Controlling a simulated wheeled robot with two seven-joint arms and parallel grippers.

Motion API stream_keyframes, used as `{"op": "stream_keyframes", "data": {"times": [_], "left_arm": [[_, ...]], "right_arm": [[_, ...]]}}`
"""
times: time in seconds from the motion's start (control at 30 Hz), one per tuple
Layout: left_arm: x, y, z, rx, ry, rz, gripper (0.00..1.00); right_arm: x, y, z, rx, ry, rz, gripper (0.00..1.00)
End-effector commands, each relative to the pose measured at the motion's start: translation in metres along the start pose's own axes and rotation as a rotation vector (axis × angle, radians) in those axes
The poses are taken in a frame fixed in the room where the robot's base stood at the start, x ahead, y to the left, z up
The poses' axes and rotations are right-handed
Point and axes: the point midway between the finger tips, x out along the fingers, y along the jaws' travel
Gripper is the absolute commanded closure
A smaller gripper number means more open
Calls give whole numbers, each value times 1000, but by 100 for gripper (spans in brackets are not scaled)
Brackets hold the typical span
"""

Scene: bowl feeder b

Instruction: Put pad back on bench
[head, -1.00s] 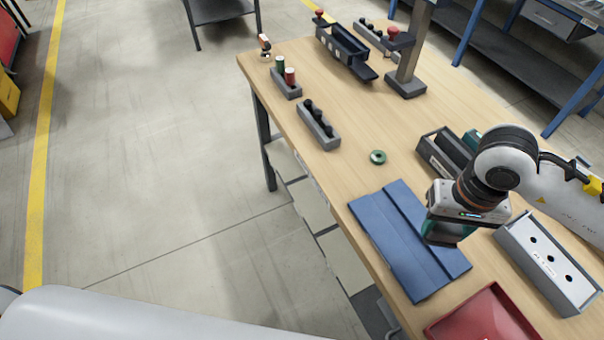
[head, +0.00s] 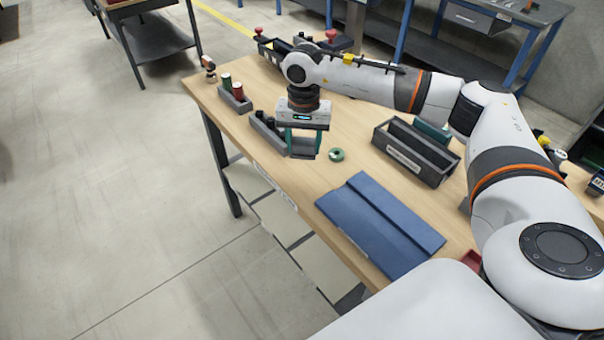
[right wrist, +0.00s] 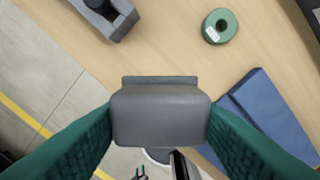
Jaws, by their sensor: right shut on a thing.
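My right gripper (head: 303,150) is shut on a grey block with rounded edges, seemingly the pad (right wrist: 160,115). The block sits between the two green fingers in the right wrist view. The gripper points down over the near left part of the wooden bench (head: 355,125), beside a grey block-shaped holder and left of a green ring. In the right wrist view the held block appears above the bench edge; its exact height is unclear, and its underside is hidden. My left gripper is not in view.
A green ring (head: 337,154) and a blue folded mat (head: 380,225) lie on the bench. A grey holder (head: 268,135) stands left of the gripper, another with red and green pieces (head: 235,98) beyond it. A dark divided bin (head: 415,155) is to the right. Bare wood surrounds the ring.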

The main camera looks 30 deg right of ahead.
Motion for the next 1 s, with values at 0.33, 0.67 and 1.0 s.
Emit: {"op": "stream_keyframes", "data": {"times": [0.33,0.67,1.0], "left_arm": [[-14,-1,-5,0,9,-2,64],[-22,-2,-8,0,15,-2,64],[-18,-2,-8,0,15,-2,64]], "right_arm": [[45,0,-1,-4,1,-2,76],[80,0,-1,-4,0,-1,76],[83,0,-1,-5,0,-1,45]]}}
